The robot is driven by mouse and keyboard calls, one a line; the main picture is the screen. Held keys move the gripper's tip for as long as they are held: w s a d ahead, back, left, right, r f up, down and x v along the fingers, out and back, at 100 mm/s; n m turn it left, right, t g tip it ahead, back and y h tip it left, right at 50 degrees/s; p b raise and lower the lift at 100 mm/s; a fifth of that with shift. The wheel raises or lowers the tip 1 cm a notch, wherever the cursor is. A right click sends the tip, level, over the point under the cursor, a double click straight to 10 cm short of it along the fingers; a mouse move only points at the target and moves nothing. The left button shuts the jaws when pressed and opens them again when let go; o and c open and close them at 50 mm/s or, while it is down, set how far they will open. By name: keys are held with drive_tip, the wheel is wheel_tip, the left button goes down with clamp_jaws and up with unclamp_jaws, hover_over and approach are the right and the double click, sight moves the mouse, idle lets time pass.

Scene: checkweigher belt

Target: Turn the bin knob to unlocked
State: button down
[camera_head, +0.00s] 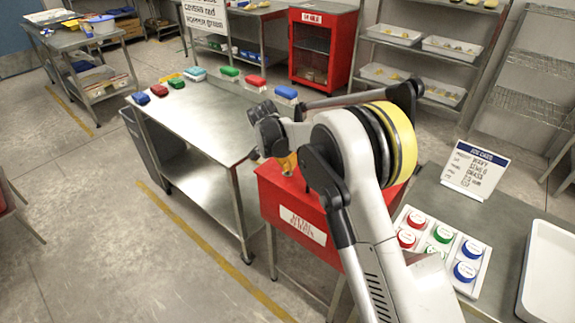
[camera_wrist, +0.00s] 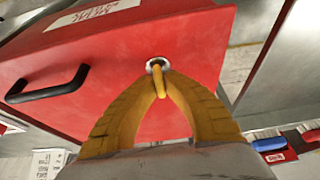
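The red bin (camera_head: 275,190) stands below my arm in the head view, with a white label on its front. In the wrist view its red face (camera_wrist: 120,55) fills much of the picture, with a black handle (camera_wrist: 47,86) at the left. The bin knob (camera_wrist: 158,80) is a small yellow lever in a round metal collar. My gripper's (camera_wrist: 160,76) yellow fingers close in on both sides of the lever, their tips seemingly against it. In the head view my gripper (camera_head: 287,164) is at the bin's top, partly hidden by my arm. The lock state is not readable.
A steel table (camera_head: 200,115) with several coloured blocks stands left of the bin. At right, a counter holds a white tray of coloured round pieces (camera_head: 443,236), a sign (camera_head: 475,170) and an empty white tray (camera_head: 550,270). A red cabinet (camera_head: 322,45) stands behind.

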drive_tip(key=shift+n, duration=0.4)
drive_tip(key=n, duration=0.1)
drive_tip(key=n+y, duration=0.1)
drive_tip(key=n, duration=0.1)
drive_tip(key=shift+d+n+t+y+p, duration=0.1)
drive_tip(key=shift+n+t+y+p, duration=0.2)
drive_tip(key=shift+p, duration=0.05)
drive_tip(key=n+y, duration=0.1)
drive_tip(key=n, duration=0.3)
drive_tip(key=shift+n+y, duration=0.3)
drive_tip(key=shift+y, duration=0.1)
drive_tip(key=n+y, duration=0.1)
drive_tip(key=n, duration=0.3)
drive_tip(key=shift+y+p, duration=0.3)
drive_tip(key=shift+p, duration=0.05)
drive_tip(key=shift+n+g+y, duration=0.3)
drive_tip(key=shift+n+g, duration=0.05)
drive_tip(key=shift+n, duration=0.85)
drive_tip(key=shift+n+g+y, duration=0.3)
drive_tip(key=shift+n+g, duration=0.05)
drive_tip(key=shift+n, duration=0.85)
drive_tip(key=c, duration=1.5)
unclamp_jaws()
drive_tip(key=shift+f, duration=0.1)
